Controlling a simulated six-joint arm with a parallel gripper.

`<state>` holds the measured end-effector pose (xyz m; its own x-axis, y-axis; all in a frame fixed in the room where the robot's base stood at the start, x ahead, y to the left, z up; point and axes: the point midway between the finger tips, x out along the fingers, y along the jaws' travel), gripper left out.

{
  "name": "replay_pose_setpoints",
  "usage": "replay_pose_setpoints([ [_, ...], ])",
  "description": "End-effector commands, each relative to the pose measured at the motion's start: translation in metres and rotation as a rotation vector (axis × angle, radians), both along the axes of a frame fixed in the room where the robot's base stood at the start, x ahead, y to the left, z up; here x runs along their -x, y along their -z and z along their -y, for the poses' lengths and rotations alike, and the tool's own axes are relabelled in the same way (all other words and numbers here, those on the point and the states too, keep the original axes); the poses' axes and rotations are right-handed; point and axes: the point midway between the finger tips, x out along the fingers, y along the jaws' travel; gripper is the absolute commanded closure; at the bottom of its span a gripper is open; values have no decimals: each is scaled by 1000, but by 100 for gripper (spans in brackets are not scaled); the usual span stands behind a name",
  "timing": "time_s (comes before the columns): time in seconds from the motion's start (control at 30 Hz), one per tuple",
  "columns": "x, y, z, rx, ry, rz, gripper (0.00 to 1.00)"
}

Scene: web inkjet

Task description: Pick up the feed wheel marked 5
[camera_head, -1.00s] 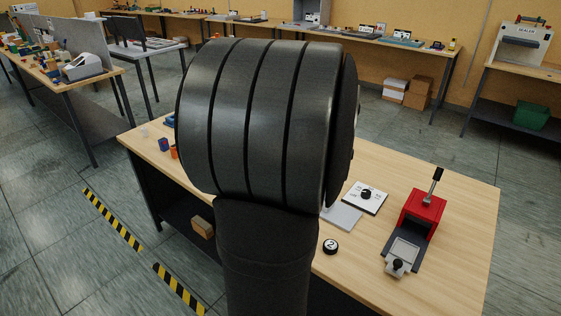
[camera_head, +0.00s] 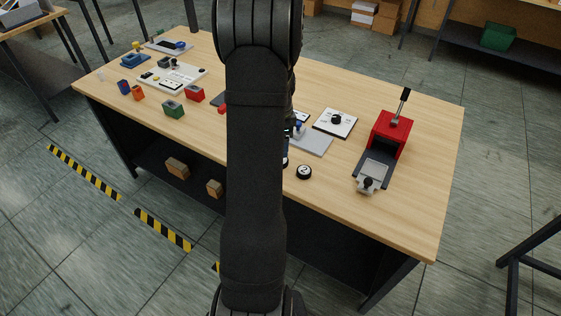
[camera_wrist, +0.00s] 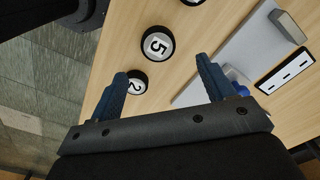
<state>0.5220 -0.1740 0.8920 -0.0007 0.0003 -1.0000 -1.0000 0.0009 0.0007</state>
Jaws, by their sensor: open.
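The feed wheel marked 5 (camera_wrist: 158,44) shows in the wrist view as a black round wheel with a white face. It lies on the wooden table beyond my gripper's fingertips, apart from them. The wheel marked 2 (camera_wrist: 137,83) is nearer, partly covered by the left finger.
A grey plate (camera_head: 312,141) and a white panel with a black knob (camera_head: 335,122) lie right of my arm. A red lever press (camera_head: 391,132) stands farther right. Green (camera_head: 174,110) and red (camera_head: 195,94) blocks sit left. The front right tabletop is clear.

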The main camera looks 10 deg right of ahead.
Motion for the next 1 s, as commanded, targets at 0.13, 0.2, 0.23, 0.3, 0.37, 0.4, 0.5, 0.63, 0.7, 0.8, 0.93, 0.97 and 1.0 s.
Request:
replay_pose_setpoints([
  [0.13,0,21,0,0,0,-1,25],
  [0.2,0,25,0,0,0,0,25],
  [0.23,0,26,0,0,0,0,25],
  [0.3,1,30,0,0,0,0,25],
  [0.37,2,37,-1,-1,-1,-3,25],
  [0.4,3,43,-1,-1,-1,-3,25],
  [0.5,4,60,-2,-1,-1,-3,25],
  [0.63,3,74,-1,-1,-1,0,25],
  [0.7,3,77,-1,0,-1,2,25],
  [0.8,3,78,-1,0,-1,3,25],
  [0.93,3,78,-1,0,-1,3,25],
  [0.97,3,78,-1,0,-1,2,31],
  [1.0,3,78,-1,0,-1,3,39],
])
